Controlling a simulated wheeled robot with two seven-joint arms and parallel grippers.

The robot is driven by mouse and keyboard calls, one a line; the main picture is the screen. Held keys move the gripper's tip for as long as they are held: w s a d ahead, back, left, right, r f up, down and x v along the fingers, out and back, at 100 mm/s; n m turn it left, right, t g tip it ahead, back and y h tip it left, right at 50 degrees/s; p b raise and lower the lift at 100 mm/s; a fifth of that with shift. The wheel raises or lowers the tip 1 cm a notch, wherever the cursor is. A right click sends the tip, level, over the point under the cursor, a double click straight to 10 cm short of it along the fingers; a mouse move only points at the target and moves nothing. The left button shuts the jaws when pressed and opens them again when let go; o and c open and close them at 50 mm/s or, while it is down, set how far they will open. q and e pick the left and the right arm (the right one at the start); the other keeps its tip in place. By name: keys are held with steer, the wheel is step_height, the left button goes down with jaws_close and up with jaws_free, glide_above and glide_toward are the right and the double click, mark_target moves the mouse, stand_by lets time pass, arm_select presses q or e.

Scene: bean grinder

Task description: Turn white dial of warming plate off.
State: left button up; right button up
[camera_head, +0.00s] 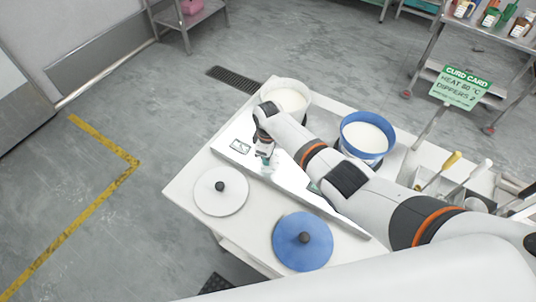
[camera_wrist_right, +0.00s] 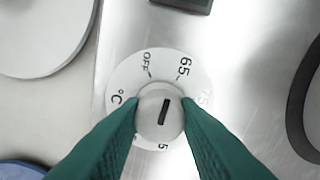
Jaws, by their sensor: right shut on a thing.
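The white dial is a round white disc (camera_wrist_right: 128,72) marked OFF, 65, 75 and °C, with a small pale knob (camera_wrist_right: 150,121) at its centre. The knob has a dark bar, whose upper end points roughly between OFF and 65. My right gripper (camera_wrist_right: 160,108) is shut on the knob with its two green fingers, one on each side. In the head view my right gripper (camera_head: 265,161) is low over the warming plate's metal panel (camera_head: 290,178), and the dial is hidden under it. My left gripper is not in view.
A white pot (camera_head: 286,94) and a blue pot (camera_head: 364,137) stand behind the panel. A white lid (camera_head: 220,195) and a blue lid (camera_head: 300,255) lie in front. A small display (camera_head: 240,146) is left of my gripper. A green sign (camera_head: 460,87) stands at right.

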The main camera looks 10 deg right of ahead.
steer(key=n, duration=0.6)
steer(key=shift+r, duration=0.1)
steer(key=shift+n, duration=0.4)
steer(key=o, duration=1)
step_height(320, 180, up, 12)
steer(key=shift+b, duration=0.85)
